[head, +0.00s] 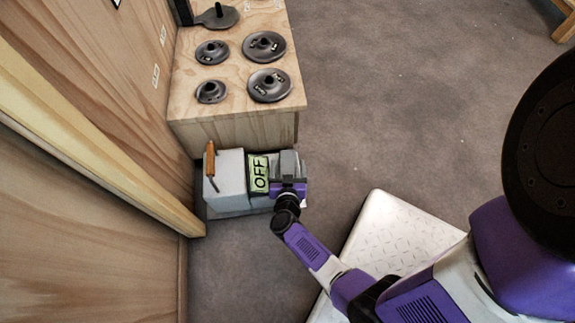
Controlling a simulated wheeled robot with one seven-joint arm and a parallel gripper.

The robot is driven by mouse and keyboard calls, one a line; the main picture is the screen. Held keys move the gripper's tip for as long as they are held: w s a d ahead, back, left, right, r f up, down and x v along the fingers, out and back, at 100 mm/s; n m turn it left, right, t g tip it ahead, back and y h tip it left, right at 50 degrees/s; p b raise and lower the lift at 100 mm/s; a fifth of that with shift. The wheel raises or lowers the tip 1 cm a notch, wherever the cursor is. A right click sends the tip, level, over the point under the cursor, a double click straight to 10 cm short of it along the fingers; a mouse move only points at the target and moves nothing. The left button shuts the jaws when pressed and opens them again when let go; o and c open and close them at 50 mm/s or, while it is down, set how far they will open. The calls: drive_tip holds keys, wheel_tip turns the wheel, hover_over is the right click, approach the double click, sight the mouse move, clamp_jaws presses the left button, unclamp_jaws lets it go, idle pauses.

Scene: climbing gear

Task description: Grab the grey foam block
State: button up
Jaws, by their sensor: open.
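A light grey block (231,188) sits at the foot of the wooden counter, by the left wall; it is the likely grey foam block, though its material cannot be told. A brown-handled tool (211,163) lies against its left part. A green card reading "OFF" (258,174) is just right of the block. My gripper (288,165) is at the right end of this group, right of the card. Its fingers are small and dark in this view; it is open, and I cannot make out anything between them. My wrist hides part of the area below it.
The wooden counter (240,132) stands directly behind, with several dark round weights (266,46) on top. The left wall (80,130) is close to the block. A pale metal plate (395,230) lies on the floor under my arm. Grey floor is open to the right.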

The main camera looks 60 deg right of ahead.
sight(287, 165)
drive_tip(key=shift+w+d, duration=0.15)
drive_tip(key=shift+d, duration=0.05)
drive_tip(key=c, duration=1.4)
drive_tip(key=shift+c, duration=0.2)
wheel_tip(287, 165, up, 20)
drive_tip(key=p, duration=1.4)
